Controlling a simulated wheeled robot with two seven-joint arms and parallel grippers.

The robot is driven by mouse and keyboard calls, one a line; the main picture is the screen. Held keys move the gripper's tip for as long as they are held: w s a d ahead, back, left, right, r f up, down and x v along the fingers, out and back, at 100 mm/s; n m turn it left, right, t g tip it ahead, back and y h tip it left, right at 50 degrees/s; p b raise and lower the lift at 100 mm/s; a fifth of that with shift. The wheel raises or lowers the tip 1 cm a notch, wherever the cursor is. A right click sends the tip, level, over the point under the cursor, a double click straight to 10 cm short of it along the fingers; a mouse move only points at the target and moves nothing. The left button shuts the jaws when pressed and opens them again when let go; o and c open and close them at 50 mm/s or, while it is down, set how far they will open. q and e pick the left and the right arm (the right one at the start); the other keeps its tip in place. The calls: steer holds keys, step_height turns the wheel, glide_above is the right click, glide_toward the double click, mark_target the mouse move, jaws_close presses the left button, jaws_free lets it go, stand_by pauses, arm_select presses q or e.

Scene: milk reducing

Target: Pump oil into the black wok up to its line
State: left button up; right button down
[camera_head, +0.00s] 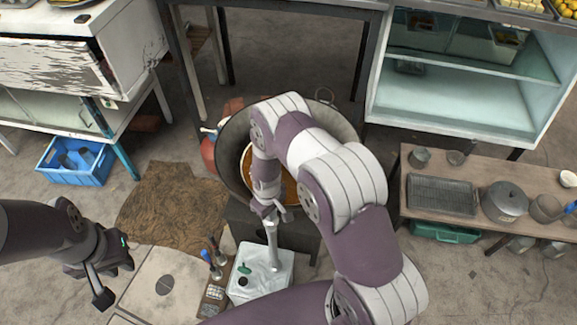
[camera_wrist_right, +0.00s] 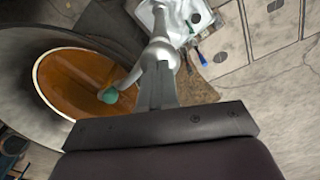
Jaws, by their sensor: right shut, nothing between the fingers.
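The dark wok (camera_head: 232,140) stands at the centre of the head view, holding brown-orange oil (camera_head: 291,188). It is partly hidden by my right arm; its wide bowl and oil (camera_wrist_right: 80,80) also show in the wrist view. The white oil jug (camera_head: 283,262) stands in front of the wok with a grey pump (camera_head: 273,245) rising from it. A green-tipped spout (camera_wrist_right: 110,95) appears over the oil in the wrist view. My right gripper (camera_head: 270,210) is shut and empty at the pump's top; contact is unclear. My left gripper (camera_head: 118,280) is open and empty at lower left.
A side table (camera_head: 408,205) with a tray and pots (camera_head: 504,201) stands at right. A glass cabinet (camera_head: 455,95) is behind it. A blue crate (camera_head: 75,160) sits at left. Blue-handled tools (camera_head: 208,258) are beside the jug. A brown mat (camera_head: 165,205) covers open floor.

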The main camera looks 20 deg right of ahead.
steer(key=shift+f+b, duration=0.45)
steer(key=shift+f, duration=0.3)
step_height(320, 180, up, 9)
steer(key=p, duration=0.6)
steer(key=shift+p, duration=0.4)
steer(key=shift+f, duration=0.2)
steer(key=shift+f+b, duration=3.75)
steer(key=shift+f, duration=0.6)
step_height(320, 180, up, 9)
steer(key=p, duration=0.6)
steer(key=shift+p, duration=0.4)
steer(key=shift+f, duration=0.15)
